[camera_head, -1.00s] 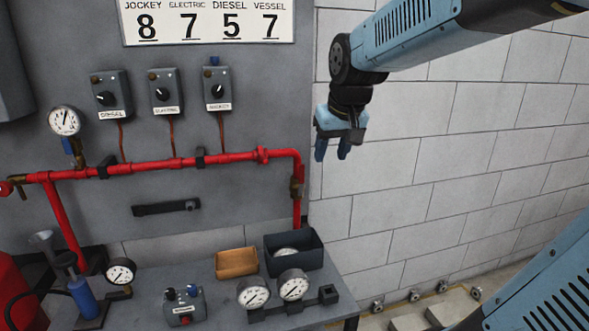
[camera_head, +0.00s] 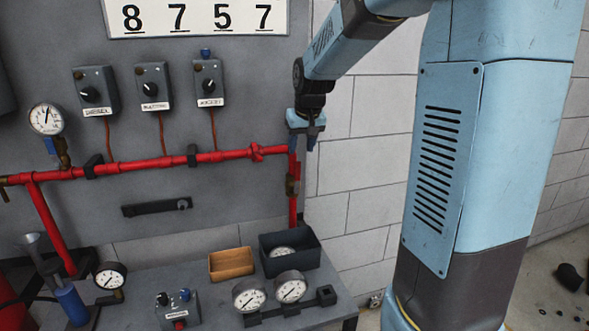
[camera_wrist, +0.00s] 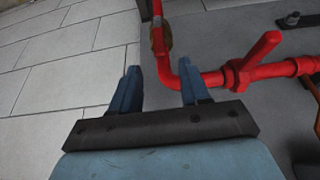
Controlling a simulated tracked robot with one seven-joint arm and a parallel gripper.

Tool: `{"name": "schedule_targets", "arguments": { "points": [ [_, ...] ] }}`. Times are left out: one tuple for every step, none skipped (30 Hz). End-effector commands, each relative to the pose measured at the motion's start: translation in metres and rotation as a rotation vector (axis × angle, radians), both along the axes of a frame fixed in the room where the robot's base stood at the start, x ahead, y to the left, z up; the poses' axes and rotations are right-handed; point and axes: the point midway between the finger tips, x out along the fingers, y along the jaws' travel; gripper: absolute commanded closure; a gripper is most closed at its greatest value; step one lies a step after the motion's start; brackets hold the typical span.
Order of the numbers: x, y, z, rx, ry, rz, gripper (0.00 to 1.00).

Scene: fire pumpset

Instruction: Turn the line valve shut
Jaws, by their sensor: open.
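A red pipe (camera_head: 130,167) runs along the grey panel and turns down at its right end. A red valve fitting (camera_head: 256,152) sits on it just left of the bend. In the wrist view this valve (camera_wrist: 237,76) has a red lever (camera_wrist: 264,48) slanting away from the pipe. My gripper (camera_head: 303,141) hangs near the pipe bend, right of the valve. In the wrist view my gripper (camera_wrist: 160,72) is open and empty. The valve lies right of both fingers there, apart from them. A brass-coloured fitting (camera_head: 292,181) is on the vertical pipe.
Three switch boxes (camera_head: 152,87) and a gauge (camera_head: 46,118) are above the pipe. A black bar handle (camera_head: 157,207) is below it. The bench below holds an orange tray (camera_head: 231,264), a dark bin (camera_head: 312,248) and gauges (camera_head: 249,295). The block wall (camera_head: 358,160) is at right.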

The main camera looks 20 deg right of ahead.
Motion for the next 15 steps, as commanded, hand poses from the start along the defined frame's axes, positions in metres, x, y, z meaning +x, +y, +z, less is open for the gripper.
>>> {"name": "schedule_targets", "arguments": {
  "points": [
    [0.003, 0.000, -0.010, 0.000, 0.005, -0.001, 0.54],
    [0.005, 0.000, -0.015, 0.000, 0.004, -0.001, 0.54],
    [0.008, -0.001, -0.022, 0.000, 0.005, -0.001, 0.54],
    [0.010, -0.001, -0.027, 0.000, 0.005, -0.001, 0.54],
    [0.012, -0.001, -0.032, 0.000, 0.005, -0.001, 0.54],
    [0.014, -0.001, -0.038, 0.000, 0.005, -0.001, 0.54],
    [0.017, -0.001, -0.043, 0.001, 0.004, -0.002, 0.54],
    [0.019, -0.001, -0.048, 0.001, 0.005, -0.002, 0.54],
    [0.021, -0.001, -0.053, 0.001, 0.003, -0.002, 0.54],
    [0.023, -0.001, -0.058, 0.001, 0.003, -0.002, 0.54],
    [0.025, -0.001, -0.062, 0.001, 0.004, -0.002, 0.54],
    [0.027, -0.001, -0.067, 0.001, 0.003, -0.002, 0.54],
    [0.028, -0.001, -0.071, 0.001, 0.002, -0.002, 0.54],
    [0.030, -0.001, -0.074, 0.001, 0.003, -0.002, 0.54],
    [0.031, -0.001, -0.078, 0.001, 0.003, -0.002, 0.54]
  ]
}}
